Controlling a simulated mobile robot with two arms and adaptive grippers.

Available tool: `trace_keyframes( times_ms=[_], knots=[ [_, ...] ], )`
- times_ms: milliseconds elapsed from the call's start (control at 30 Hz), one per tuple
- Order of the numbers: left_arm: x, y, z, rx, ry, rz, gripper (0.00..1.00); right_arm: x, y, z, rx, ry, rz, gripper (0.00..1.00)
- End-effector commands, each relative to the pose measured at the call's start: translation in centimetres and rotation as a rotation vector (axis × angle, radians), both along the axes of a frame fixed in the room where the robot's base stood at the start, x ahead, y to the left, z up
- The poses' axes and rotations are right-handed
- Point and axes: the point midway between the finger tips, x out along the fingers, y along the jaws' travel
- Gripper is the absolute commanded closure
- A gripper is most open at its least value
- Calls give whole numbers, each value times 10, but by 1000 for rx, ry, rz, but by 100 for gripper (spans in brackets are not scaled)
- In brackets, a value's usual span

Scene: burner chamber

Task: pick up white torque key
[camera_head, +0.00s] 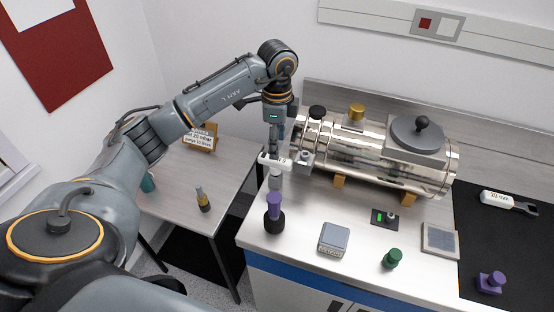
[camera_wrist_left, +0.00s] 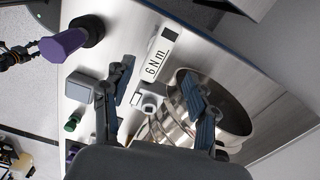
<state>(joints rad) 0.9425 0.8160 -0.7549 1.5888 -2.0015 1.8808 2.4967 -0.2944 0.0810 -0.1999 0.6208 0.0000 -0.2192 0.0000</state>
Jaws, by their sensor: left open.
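The white torque key (camera_head: 272,160), marked 6 N m, shows by the left end of the steel chamber; its label is clear in the left wrist view (camera_wrist_left: 153,58). A grey head joins its right end near the chamber's flange. My left gripper (camera_head: 275,150) hangs over the key. In the left wrist view its two blue-padded fingers (camera_wrist_left: 156,82) are apart, with the key beyond and between their tips. I cannot tell whether a finger touches it. My right gripper is not in view.
The steel chamber (camera_head: 370,160) fills the table's back. A purple-handled tool (camera_head: 274,206) stands in front of the key. A small scale (camera_head: 334,239), a green knob (camera_head: 392,258) and a grey panel (camera_head: 440,240) lie nearby. A 20 Nm key (camera_head: 497,199) lies on the black mat (camera_head: 520,240).

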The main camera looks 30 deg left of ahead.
Motion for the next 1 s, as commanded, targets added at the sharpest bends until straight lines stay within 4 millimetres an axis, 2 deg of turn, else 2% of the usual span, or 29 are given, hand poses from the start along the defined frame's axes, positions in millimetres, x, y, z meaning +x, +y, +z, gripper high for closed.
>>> trace_keyframes(
  times_ms=[33,100,200,367,500,567,733,1000],
  knots=[
    [-1,0,-9,0,5,1,42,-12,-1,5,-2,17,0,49],
    [-1,0,-22,-1,5,0,42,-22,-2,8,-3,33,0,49],
    [-1,-1,-35,-2,1,-2,42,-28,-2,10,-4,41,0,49],
    [-1,0,-45,-1,1,-2,42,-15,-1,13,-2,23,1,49],
    [-6,1,-60,-1,5,-1,42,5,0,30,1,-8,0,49],
    [-8,2,-69,-1,5,-2,42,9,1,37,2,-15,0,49],
    [-7,3,-91,-1,1,-1,42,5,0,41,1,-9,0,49],
    [-7,2,-96,-1,-2,-3,42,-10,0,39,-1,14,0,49]
  ],
)
